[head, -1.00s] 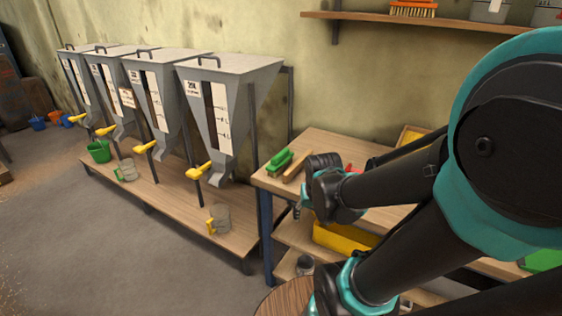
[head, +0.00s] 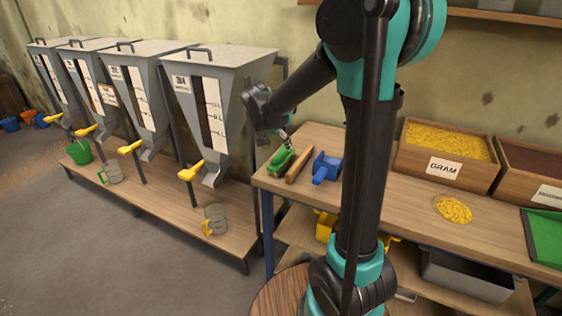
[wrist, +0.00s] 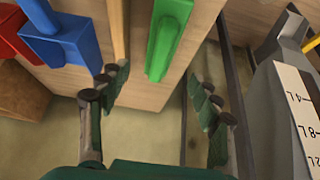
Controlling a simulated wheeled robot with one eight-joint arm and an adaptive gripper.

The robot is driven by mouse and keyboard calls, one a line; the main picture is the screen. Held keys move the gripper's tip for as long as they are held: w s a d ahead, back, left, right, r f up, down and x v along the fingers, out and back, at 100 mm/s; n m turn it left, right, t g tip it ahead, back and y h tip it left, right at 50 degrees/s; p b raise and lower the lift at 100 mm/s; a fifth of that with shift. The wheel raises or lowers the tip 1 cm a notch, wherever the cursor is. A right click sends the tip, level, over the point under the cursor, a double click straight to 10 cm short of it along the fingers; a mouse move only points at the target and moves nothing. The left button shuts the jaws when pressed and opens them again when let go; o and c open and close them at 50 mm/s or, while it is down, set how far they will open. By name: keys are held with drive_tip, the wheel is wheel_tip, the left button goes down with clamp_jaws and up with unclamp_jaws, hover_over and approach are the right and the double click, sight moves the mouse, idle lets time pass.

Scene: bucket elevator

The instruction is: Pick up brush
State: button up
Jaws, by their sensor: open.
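A green brush (head: 280,160) lies at the left end of the wooden workbench in the head view. In the wrist view the green brush (wrist: 166,40) lies ahead of the fingertips, sideways between the two fingers. My gripper (head: 287,143) is just above it, partly hidden by its own small size in the head view. In the wrist view my gripper (wrist: 160,88) is open, with nothing between its fingers. I cannot tell whether a finger touches the brush; its bristles are hidden.
A wooden stick (head: 299,165) lies close beside the brush, then a blue scoop (head: 326,168). A red tool (wrist: 14,36) shows past the blue one in the wrist view. A hopper (head: 212,105) stands close left of the bench. A GRAM box (head: 447,165) stands further right.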

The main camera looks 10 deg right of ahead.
sight(281, 151)
drive_tip(key=x, duration=1)
drive_tip(key=shift+f, duration=0.35)
drive_tip(key=shift+w+f, duration=0.1)
drive_tip(key=shift+f, duration=0.1)
drive_tip(key=shift+f, duration=0.2)
drive_tip(key=c, duration=1.1)
